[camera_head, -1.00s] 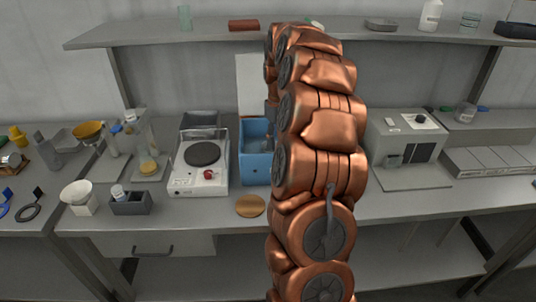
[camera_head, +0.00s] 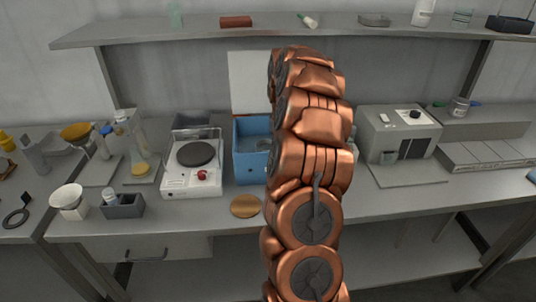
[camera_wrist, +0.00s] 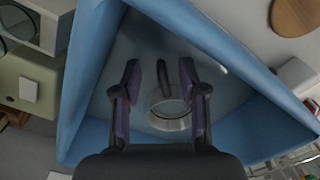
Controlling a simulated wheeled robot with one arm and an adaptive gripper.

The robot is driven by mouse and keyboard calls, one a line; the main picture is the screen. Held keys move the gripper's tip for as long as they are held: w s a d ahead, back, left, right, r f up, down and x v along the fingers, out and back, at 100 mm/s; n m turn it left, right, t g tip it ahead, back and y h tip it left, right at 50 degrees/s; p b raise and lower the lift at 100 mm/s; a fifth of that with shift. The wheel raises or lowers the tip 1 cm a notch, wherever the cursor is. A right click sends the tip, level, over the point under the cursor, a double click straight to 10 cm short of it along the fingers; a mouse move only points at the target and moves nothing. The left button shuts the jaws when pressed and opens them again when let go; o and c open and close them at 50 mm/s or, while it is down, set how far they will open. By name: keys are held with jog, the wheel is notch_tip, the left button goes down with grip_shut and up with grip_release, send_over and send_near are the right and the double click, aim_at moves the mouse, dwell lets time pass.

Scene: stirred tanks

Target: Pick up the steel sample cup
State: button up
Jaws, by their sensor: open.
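The steel sample cup (camera_wrist: 170,115) shows in the wrist view as a round, shiny metal rim inside a blue open-topped tub (camera_wrist: 215,35). A dark narrow piece (camera_wrist: 163,80) stands beside the rim; I cannot tell if it belongs to the cup. My gripper (camera_wrist: 160,75) is open over the tub, its two fingers to the left and right of the cup's line. I cannot tell whether they touch it. In the head view, the tub (camera_head: 251,168) stands on the bench and a bit of metal (camera_head: 262,144) shows in it. My arm hides the gripper there.
A hotplate (camera_head: 192,182) stands just left of the tub, and a round tan disc (camera_head: 245,206) lies in front. A grey boxy instrument (camera_head: 400,135) stands to the right. A shelf (camera_head: 280,33) with several items runs above the bench.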

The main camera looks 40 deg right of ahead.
jog(key=shift+a+f+p, duration=0.1)
jog(key=shift+f+p, duration=0.4)
jog(key=shift+f, duration=1.25)
grip_shut()
